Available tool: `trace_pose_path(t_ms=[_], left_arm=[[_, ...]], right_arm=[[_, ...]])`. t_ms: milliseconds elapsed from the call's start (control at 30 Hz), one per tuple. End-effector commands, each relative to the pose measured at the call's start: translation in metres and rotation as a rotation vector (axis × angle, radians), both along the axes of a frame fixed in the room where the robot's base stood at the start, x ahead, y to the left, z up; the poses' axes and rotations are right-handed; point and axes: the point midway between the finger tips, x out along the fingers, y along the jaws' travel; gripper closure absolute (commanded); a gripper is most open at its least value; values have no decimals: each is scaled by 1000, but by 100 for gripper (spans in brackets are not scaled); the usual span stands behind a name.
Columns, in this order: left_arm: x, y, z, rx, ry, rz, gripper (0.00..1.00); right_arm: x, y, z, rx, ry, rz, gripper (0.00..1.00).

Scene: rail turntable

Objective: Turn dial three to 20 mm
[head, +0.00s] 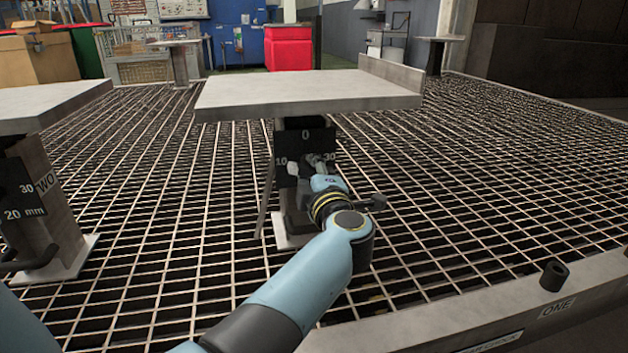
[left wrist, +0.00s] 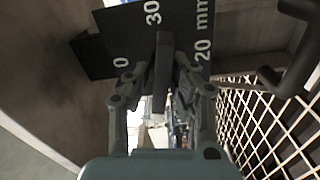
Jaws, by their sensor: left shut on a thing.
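The dial's dark plate (head: 318,136) is on the post under the middle table (head: 300,92), with 0 at the top, 10 at left and 30 at right. It also shows in the left wrist view (left wrist: 185,17), where 0, 30 and 20 mm are readable. My left gripper (head: 318,163) reaches the plate's front. In the left wrist view its fingers (left wrist: 163,75) are shut on the dial's dark handle (left wrist: 163,48), which lies toward the 30 mark. My arm hides the lower plate in the head view. My right gripper is not in view.
A dark curved handle (left wrist: 297,62) shows at right in the left wrist view. Grated floor (head: 480,170) lies open at right.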

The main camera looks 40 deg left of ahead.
Motion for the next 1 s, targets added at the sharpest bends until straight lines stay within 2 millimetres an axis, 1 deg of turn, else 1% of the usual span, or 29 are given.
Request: trace_pose_path(t_ms=[33, 500, 833, 867, 1000], left_arm=[[-1, 0, -6, -28, -22, 0, 100], [-1, -1, -6, -236, -257, 1, 100], [-1, -1, -4, -252, -276, 1, 100], [-1, -1, -5, -252, -275, 1, 74], [-1, -1, -4, -250, -277, 1, 56]], right_arm=[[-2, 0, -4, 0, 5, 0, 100], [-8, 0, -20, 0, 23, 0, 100], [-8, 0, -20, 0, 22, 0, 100], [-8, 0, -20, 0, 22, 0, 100], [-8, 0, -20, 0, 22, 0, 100]])
